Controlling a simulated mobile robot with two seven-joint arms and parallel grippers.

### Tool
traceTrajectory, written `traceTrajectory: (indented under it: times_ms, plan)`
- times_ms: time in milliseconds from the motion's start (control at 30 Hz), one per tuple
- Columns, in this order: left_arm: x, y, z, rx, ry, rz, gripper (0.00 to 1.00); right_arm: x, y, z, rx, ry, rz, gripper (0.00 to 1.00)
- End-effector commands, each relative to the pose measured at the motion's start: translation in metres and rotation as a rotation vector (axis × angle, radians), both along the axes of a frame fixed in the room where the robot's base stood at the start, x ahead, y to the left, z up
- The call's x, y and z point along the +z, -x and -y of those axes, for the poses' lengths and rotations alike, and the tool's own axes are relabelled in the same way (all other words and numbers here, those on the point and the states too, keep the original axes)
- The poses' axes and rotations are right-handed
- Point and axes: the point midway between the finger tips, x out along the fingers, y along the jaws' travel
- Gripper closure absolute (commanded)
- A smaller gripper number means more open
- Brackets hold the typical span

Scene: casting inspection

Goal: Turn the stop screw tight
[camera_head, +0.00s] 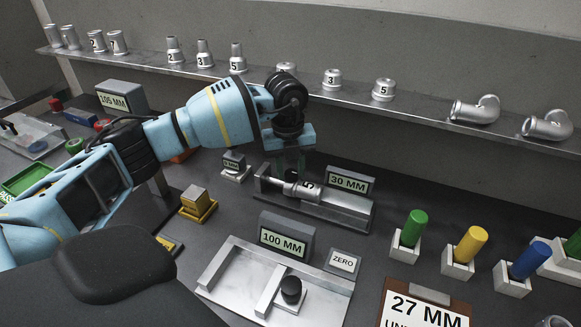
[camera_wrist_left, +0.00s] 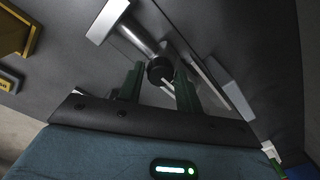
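A metal fixture (camera_head: 345,207) stands in the middle of the bench in front of the 30 MM sign, with a silver casting marked 5 (camera_head: 304,189) lying in it. My left gripper (camera_head: 290,172) points down over the fixture's left part. In the left wrist view a black round knob (camera_wrist_left: 160,70), apparently the stop screw's head, sits between the fingertips of my left gripper (camera_wrist_left: 158,76), at the end of a silver cylinder (camera_wrist_left: 140,42). The fingers stand apart, with what looks like a narrow gap beside the knob. In the head view my gripper hides the knob. My right gripper is not in view.
The 30 MM sign (camera_head: 349,180) stands close behind the fixture. In front are the 100 MM sign (camera_head: 286,237) and another metal fixture with a black knob (camera_head: 291,289). A yellow block (camera_head: 196,201) lies left; coloured pegs (camera_head: 470,245) stand right. A shelf (camera_head: 350,98) with castings runs behind.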

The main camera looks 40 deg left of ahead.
Motion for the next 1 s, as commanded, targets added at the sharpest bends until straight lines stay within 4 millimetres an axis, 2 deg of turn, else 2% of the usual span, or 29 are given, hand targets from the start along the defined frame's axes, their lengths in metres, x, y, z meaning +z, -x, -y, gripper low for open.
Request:
traceTrajectory:
  times_ms: [33,200,567,1000]
  plan:
    - [0.0,0.0,0.0,0.0,0.0,0.0,0.72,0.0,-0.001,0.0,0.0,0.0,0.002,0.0]
    - [0.0,0.0,0.0,0.0,0.0,0.0,0.93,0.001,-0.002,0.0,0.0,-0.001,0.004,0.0]
    - [0.001,0.0,0.0,-0.063,0.001,0.001,0.93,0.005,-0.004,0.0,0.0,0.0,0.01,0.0]
    - [0.003,-0.001,0.0,-0.411,0.0,0.001,0.93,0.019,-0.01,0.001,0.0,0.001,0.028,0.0]
